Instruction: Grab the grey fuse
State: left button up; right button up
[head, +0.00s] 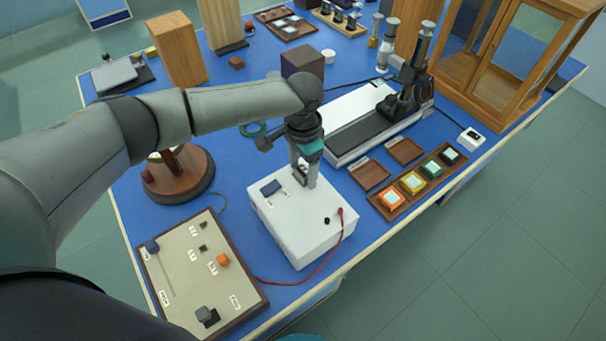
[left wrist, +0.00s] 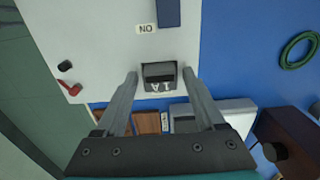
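The grey fuse (left wrist: 158,76) is a small dark grey block with a pale mark, at the edge of the white box in the left wrist view. The white box (head: 290,240) stands on the blue bench in the head view. My left gripper (left wrist: 160,76) is open, with one finger on each side of the fuse and a small gap at both sides. In the head view my left gripper (head: 306,180) points down at the far part of the box top and hides the fuse. My right gripper is not in view.
A blue switch block (head: 270,188) and a red lead (head: 341,212) are on the box. A panel board (head: 190,275) with small blocks lies at lower left. A long instrument (head: 355,125) stands behind the box, and a tray of coloured blocks (head: 395,205) lies to the right.

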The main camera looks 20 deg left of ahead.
pick_arm(q)
grip_shut()
dwell(0.3)
jog(key=shift+r, duration=0.1)
